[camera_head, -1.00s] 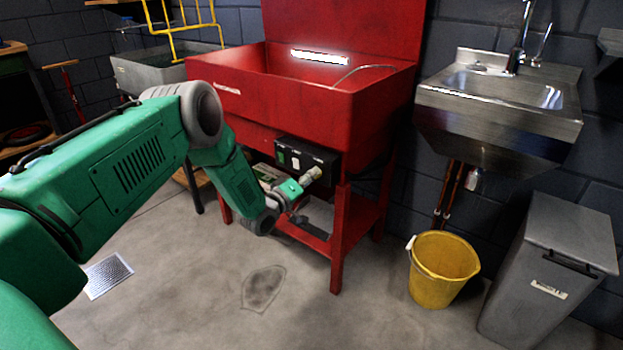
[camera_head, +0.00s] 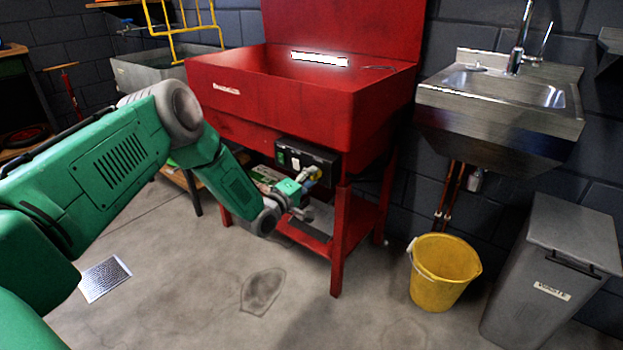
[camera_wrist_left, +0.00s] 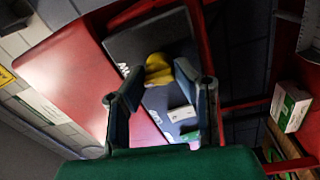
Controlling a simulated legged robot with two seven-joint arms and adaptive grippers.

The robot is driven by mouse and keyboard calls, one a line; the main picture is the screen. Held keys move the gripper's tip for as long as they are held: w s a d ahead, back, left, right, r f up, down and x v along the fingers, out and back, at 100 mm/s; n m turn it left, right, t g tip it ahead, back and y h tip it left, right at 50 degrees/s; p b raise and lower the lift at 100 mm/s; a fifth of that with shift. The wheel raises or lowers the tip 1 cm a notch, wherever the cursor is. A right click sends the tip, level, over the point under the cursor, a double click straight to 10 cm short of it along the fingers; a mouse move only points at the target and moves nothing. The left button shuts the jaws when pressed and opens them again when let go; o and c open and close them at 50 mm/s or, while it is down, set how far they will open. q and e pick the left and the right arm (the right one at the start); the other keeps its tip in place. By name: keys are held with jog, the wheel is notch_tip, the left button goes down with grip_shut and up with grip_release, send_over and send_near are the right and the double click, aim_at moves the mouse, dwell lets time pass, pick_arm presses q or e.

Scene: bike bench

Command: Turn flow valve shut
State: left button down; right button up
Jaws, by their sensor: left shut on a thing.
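The flow valve shows as a yellow handle (camera_wrist_left: 158,68) on the dark control box in the left wrist view. In the head view a small yellow part (camera_head: 314,172) shows at the front of the black box (camera_head: 305,155) under the red parts washer (camera_head: 300,110). My left gripper (camera_wrist_left: 157,76) has its fingers on both sides of the yellow handle and is shut on it. In the head view my left gripper (camera_head: 307,181) reaches the box's front from the lower left and partly hides it. My right gripper is in neither view.
The washer's red front leg (camera_head: 341,240) and lower shelf (camera_head: 300,236) are close to my left gripper. A yellow bucket (camera_head: 442,272), a grey bin (camera_head: 545,270) and a steel sink (camera_head: 500,100) are to the right. The floor in front is clear.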

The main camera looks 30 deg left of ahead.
pick_arm(q)
jog(key=shift+s+f, duration=0.25)
jog(key=shift+f, duration=0.2)
jog(key=c, duration=1.3)
grip_release()
jog(key=shift+w+a+r, duration=0.1)
jog(key=shift+w+r, duration=0.05)
jog(key=s, duration=0.8)
jog(key=s+a, duration=0.1)
jog(key=s, duration=0.3)
jog(key=shift+f, duration=0.4)
jog(key=shift+d, duration=0.1)
